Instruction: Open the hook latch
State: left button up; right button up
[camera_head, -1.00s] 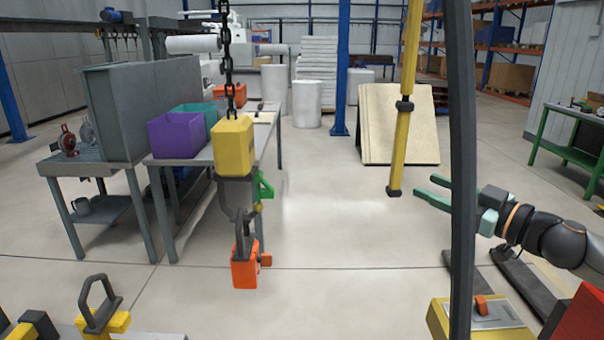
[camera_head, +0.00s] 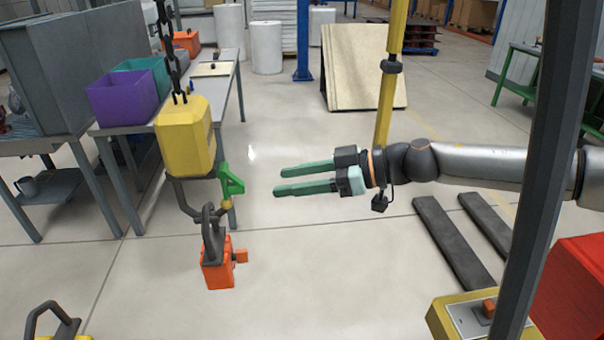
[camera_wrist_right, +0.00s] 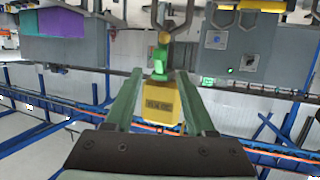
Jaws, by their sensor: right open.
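The yellow hook block (camera_head: 186,137) hangs from a dark chain in the head view. Its grey hook (camera_head: 185,204) is below it, with a green latch (camera_head: 230,183) on its right side. An orange load (camera_head: 217,268) with a dark shackle hangs at the hook. My right gripper (camera_head: 281,181) is open and empty, its green fingers pointing left at about the latch's height, with a gap between in the picture. In the right wrist view the green latch (camera_wrist_right: 160,62) and yellow block (camera_wrist_right: 160,103) appear upside down between the open fingers. My left gripper is not in view.
A yellow post (camera_head: 390,95) stands behind my right arm, and a dark post (camera_head: 552,150) crosses the right side. A grey table (camera_head: 226,90) with purple (camera_head: 122,98) and teal bins is behind the hook. Open floor lies between hook and gripper.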

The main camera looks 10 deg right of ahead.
aim_at(244, 187)
jog(key=x, duration=0.9)
jog(key=shift+w, duration=0.15)
grip_shut()
jog(key=shift+w+d+r+h, duration=0.1)
jog(key=shift+d+r+h, duration=0.25)
jog(key=shift+r+h, duration=0.5)
jog(key=shift+d+r+h, duration=0.1)
jog(key=shift+d+h, duration=0.2)
jog(key=shift+h, duration=0.15)
